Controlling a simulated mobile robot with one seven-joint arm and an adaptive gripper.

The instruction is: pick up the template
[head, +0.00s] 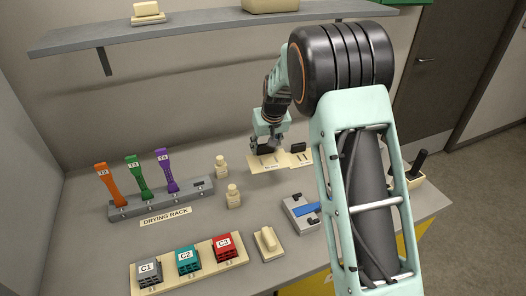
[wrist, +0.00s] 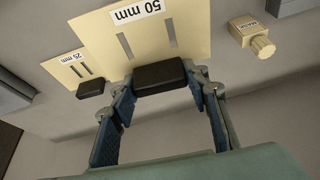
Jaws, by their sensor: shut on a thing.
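The template marked 50 mm is a cream plate (wrist: 140,35) with two dark slots and a black block grip (wrist: 160,75). In the head view this plate (head: 268,163) is at the back of the bench, partly hidden by my gripper (head: 265,146). In the wrist view my gripper (wrist: 165,80) has its fingers on either side of the black block, shut on it. I cannot tell whether the plate is clear of the bench. A smaller template marked 25 mm (wrist: 72,67), with its own black block (wrist: 90,88), lies beside it.
Two cream bottles (head: 233,196) stand left of the templates. The drying rack (head: 160,199) holds orange, green and purple tools. A tray (head: 190,266) holds blocks C1, C2 and C3. A grey device with a blue part (head: 303,211) is near my arm. A shelf (head: 200,33) hangs above.

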